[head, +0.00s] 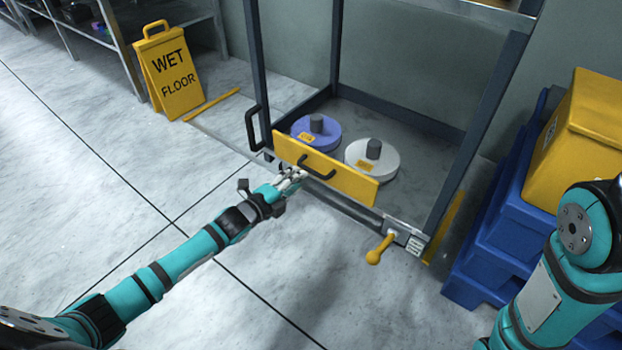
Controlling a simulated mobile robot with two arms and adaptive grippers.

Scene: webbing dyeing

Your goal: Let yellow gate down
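The yellow gate (345,184) is a flat panel with a dark bar handle (318,168) on its front. It stands raised across the front of a dark-framed lift or rack, tilted in the picture. My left gripper (299,175) is at the gate's front, by the left end of the handle. Its fingers overlap the handle area, and I cannot tell whether they are closed around it. My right gripper is out of view; only part of my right arm shows at the right edge.
Behind the gate lie a purple spool (301,134) and a white spool (386,160). A yellow lever (379,249) sticks out at the frame's lower right. A wet floor sign (171,80) stands left. Blue pallets (497,223) carry a yellow box (585,140) at right. The floor in front is clear.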

